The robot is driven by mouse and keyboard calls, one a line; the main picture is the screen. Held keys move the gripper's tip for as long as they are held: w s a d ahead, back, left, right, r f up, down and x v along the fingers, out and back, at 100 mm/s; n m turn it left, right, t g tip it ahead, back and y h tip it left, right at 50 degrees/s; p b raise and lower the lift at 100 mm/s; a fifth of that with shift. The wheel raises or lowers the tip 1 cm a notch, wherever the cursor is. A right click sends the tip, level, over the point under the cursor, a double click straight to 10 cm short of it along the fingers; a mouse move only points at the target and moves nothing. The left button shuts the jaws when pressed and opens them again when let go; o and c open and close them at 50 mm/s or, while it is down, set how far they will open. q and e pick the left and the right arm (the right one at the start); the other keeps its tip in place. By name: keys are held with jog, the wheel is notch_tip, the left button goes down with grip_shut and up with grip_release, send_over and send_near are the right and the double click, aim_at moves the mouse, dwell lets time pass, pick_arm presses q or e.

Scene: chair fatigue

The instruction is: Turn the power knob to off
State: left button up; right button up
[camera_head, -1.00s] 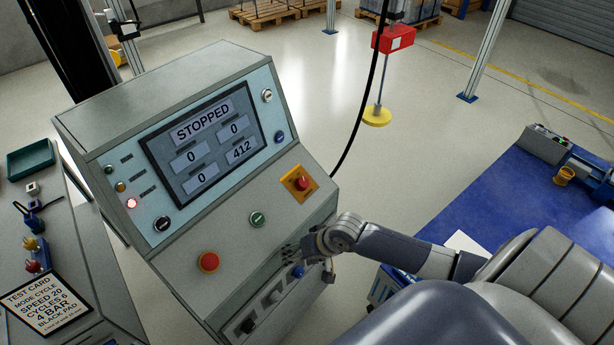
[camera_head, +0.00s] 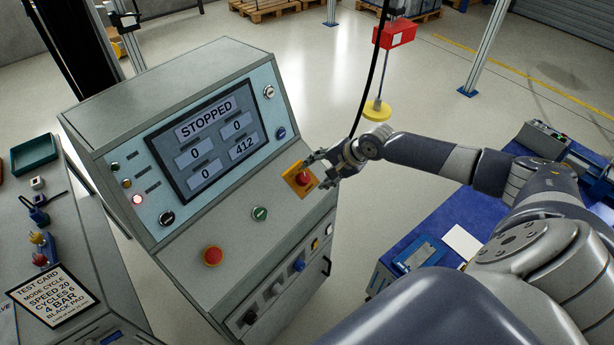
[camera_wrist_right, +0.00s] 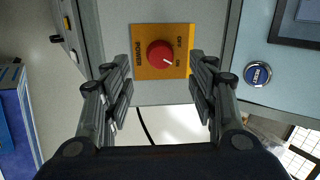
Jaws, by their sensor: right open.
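The power knob (camera_head: 303,179) is a red round knob on a yellow-orange plate (camera_head: 292,172) at the right of the sloped console panel. In the right wrist view the red knob (camera_wrist_right: 160,54) sits centred on its plate (camera_wrist_right: 181,71), which is marked POWER, OFF and ON; its white pointer mark is toward the ON lettering. My right gripper (camera_head: 318,168) is open at the plate. In the wrist view its two fingers (camera_wrist_right: 160,75) are on either side of the knob, apart from it. My left gripper is not in view.
The console screen (camera_head: 207,144) reads STOPPED. A black cable hangs behind my right gripper.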

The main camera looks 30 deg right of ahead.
aim_at(305, 179)
jog(key=x, duration=0.7)
jog(key=shift+f, duration=0.15)
jog(key=shift+c, duration=0.3)
jog(key=c, duration=1)
